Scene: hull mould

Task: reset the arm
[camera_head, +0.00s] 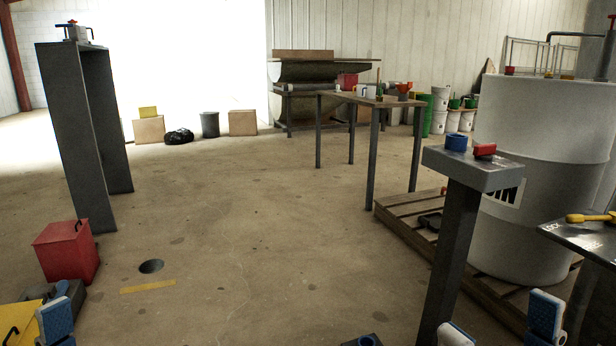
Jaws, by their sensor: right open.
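My right gripper (500,328) shows at the bottom right edge. Its two blue-and-white fingers stand well apart with nothing between them, so it is open and empty. It is in front of the grey pedestal (462,235) and left of the grey table (585,238). Of my left gripper, a blue-padded finger (55,320) shows at the bottom left corner, close to a yellow item (18,320). The rest of it is cut off by the frame, so its opening cannot be told. Most of both arms is out of view.
A large white tank (540,215) stands on a wooden pallet (400,210). A red box (66,252) stands at the left. The middle floor is clear, with a dark round hole (151,266).

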